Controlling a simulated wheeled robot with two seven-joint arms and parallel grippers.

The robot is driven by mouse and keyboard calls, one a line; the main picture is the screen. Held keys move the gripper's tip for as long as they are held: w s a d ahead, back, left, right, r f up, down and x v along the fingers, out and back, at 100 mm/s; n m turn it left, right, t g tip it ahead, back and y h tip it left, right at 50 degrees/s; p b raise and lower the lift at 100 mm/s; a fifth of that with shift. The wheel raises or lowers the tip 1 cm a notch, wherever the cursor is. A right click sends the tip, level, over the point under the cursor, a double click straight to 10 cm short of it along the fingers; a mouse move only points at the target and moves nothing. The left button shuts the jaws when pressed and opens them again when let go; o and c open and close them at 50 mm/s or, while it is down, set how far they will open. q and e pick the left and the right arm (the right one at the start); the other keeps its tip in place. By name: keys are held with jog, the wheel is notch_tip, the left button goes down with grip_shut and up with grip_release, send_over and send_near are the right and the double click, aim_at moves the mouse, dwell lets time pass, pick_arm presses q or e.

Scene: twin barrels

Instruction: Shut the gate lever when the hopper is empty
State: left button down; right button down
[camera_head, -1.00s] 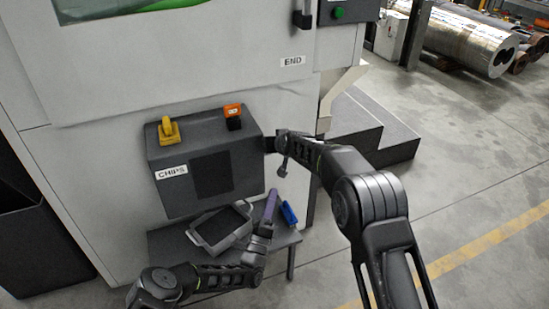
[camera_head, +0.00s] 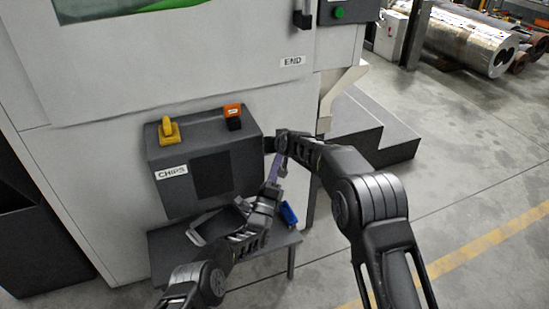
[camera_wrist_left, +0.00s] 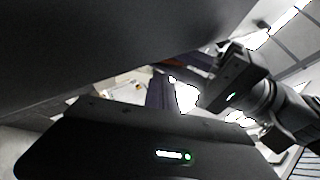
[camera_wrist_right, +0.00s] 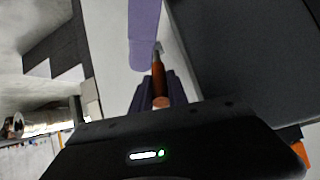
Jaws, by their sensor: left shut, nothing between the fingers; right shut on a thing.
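A dark grey box labelled CHIPS (camera_head: 171,173) is fixed to the front of the white machine. My right gripper (camera_head: 281,146) is at the box's right side. In the right wrist view it is shut on an orange-brown handle (camera_wrist_right: 158,80) with a metal end; I cannot tell how the handle is attached. My left gripper (camera_head: 277,168), with purple fingers, is shut and empty just below the right gripper, near the box's lower right edge. Its purple fingers also show at the top of the right wrist view (camera_wrist_right: 144,35). The inside of the box is hidden.

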pick_arm(q)
jog(key=shift+w+a+r, duration=0.35)
jog(key=shift+w+r, duration=0.15)
jog(key=shift+w, duration=0.1)
